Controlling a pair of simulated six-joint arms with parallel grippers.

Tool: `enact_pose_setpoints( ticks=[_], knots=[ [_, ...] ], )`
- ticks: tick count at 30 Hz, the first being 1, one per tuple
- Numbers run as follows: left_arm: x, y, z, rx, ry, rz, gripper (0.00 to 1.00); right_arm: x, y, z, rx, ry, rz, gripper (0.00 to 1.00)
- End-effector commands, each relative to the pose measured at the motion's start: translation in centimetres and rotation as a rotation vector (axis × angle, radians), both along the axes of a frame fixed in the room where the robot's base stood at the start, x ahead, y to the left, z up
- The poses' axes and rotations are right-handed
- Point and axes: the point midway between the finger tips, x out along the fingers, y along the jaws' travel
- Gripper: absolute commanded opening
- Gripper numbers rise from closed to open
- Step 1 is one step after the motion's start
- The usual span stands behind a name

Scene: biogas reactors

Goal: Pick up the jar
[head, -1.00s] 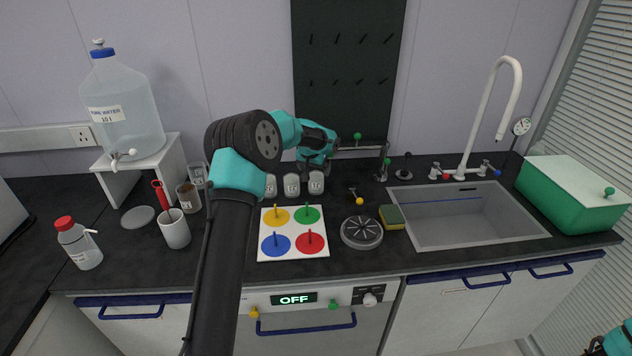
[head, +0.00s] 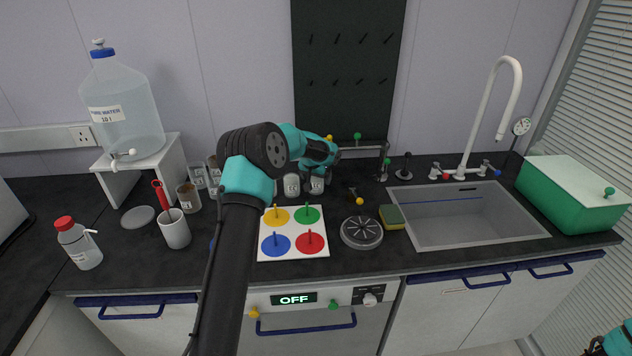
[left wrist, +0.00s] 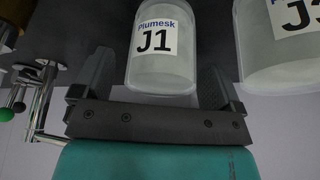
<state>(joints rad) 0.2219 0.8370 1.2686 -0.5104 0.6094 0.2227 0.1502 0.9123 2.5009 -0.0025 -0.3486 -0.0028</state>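The jar labelled J1 (left wrist: 160,45) is a clear, pale jar with a white label, large in the left wrist view. In the head view it appears to be the rightmost jar (head: 317,185) of the row behind the coloured board. My left gripper (head: 324,172) is just above and behind it. In the left wrist view the gripper (left wrist: 158,75) has a finger on each side of J1, with gaps showing, so it is open. Part of the jar is hidden by the gripper in the head view.
A second jar (left wrist: 278,50) stands close beside J1; it shows in the head view (head: 291,186) too. A metal stand (head: 383,165) with green knobs is to the right. The board (head: 292,243) with coloured discs lies in front, and a sponge (head: 392,217) lies near the sink.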

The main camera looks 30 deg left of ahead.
Motion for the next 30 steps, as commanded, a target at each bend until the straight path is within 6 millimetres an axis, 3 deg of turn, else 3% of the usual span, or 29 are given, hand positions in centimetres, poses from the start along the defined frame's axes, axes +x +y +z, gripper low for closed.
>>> enact_pose_setpoints(
  ticks=[2,16,30],
  knots=[
    [0.0,0.0,0.0,0.0,0.0,0.0,0.83,0.0,0.0,0.0,0.0,0.0,0.0,0.51],
    [0.0,0.0,0.0,0.0,0.0,0.0,0.39,0.0,0.0,0.0,0.0,0.0,0.0,0.51],
    [-0.3,-0.3,1.2,0.0,-0.001,0.0,0.38,0.0,0.0,0.0,0.0,0.0,0.0,0.51]
  ],
)
